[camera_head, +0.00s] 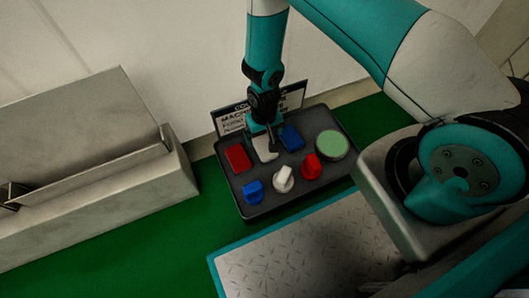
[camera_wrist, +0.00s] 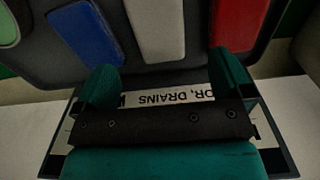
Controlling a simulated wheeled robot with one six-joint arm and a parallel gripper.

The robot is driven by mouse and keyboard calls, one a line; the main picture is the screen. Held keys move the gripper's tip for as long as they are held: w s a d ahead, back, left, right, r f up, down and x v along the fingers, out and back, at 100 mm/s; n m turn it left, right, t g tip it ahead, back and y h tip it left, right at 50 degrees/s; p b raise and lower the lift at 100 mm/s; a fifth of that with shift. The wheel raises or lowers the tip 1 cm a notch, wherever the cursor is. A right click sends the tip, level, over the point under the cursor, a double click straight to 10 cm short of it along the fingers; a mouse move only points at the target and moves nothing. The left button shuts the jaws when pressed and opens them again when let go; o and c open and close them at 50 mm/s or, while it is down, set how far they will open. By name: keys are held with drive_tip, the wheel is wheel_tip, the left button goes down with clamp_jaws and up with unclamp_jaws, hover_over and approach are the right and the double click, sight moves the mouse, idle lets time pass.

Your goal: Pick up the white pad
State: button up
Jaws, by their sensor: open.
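The white pad (camera_head: 265,150) lies on the dark tray (camera_head: 263,210), in the back row between a red pad (camera_head: 238,158) and a blue pad (camera_head: 291,138). In the wrist view the white pad (camera_wrist: 156,28) is upright at the top middle, partly cut off by the frame edge. My gripper (camera_head: 268,128) is over the back of the tray, at the far end of the white pad, and hides part of it. In the wrist view my gripper (camera_wrist: 165,74) has its two teal fingers spread, with nothing between them. I cannot tell the gap to the pad.
A green disc (camera_head: 332,144) and red (camera_head: 311,167), white (camera_head: 283,180) and blue (camera_head: 253,192) knobs share the tray. A lettered sign (camera_head: 233,121) stands close behind it, near my gripper. A grey metal box (camera_head: 90,170) is at the left on the green surface.

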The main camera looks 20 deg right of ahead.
sight(265, 146)
wheel_tip(265, 146, down, 8)
drive_tip(key=b, duration=0.5)
drive_tip(key=shift+s+b, duration=0.1)
drive_tip(key=shift+b, duration=0.25)
drive_tip(key=shift+r, duration=0.1)
drive_tip(key=shift+c, duration=0.5)
drive_tip(key=c, duration=0.9)
